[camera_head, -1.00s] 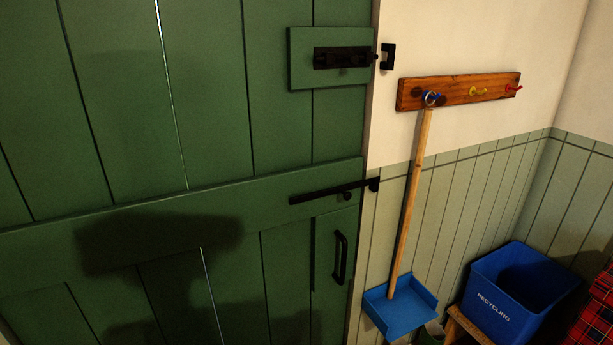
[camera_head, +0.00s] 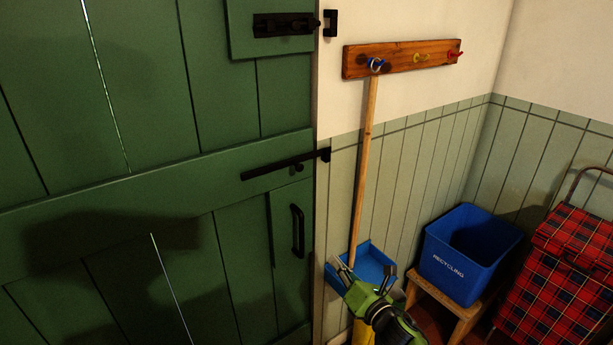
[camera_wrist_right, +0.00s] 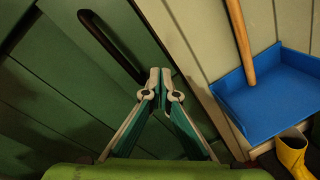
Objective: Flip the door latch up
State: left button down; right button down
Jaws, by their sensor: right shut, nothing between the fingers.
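The black latch bar (camera_head: 280,166) lies across the green door (camera_head: 150,185), tilted slightly up to the right. Its right end sits at a black catch (camera_head: 324,154) on the door's edge. A black pull handle (camera_head: 297,231) is below it; it also shows in the wrist view (camera_wrist_right: 112,48). My right gripper (camera_head: 366,277) is low, in front of the blue dustpan, below and to the right of the latch and apart from it. In the wrist view its fingertips (camera_wrist_right: 160,80) are together and empty, near the handle's lower end. The left gripper is not in view.
A black bolt (camera_head: 285,24) is higher on the door. A blue long-handled dustpan (camera_head: 374,262) hangs from a wooden peg rail (camera_head: 402,59). A blue recycling bin (camera_head: 468,252) stands on a wooden stool, beside a red plaid cart (camera_head: 570,265). A yellow boot (camera_wrist_right: 294,152) is low right.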

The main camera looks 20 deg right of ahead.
aim_at(299, 177)
notch_tip(299, 177, up, 17)
jog(key=a+n+t+y, duration=0.2)
jog(key=n+t+y, duration=0.1)
jog(key=n, duration=0.6)
jog(key=shift+w+a+r, duration=0.15)
jog(key=shift+w+a, duration=0.1)
jog(key=shift+w, duration=0.15)
jog(key=shift+w+r, duration=0.1)
jog(key=shift+w, duration=0.05)
jog(key=p+x, duration=0.2)
jog(key=x, duration=0.7)
jog(key=shift+w+r, duration=0.1)
jog(key=r+p, duration=0.2)
jog(key=r, duration=0.1)
jog(key=shift+w+a, duration=0.15)
jog(key=shift+w, duration=0.15)
jog(key=shift+s+r+p, duration=0.15)
jog(key=shift+r+p, duration=0.3)
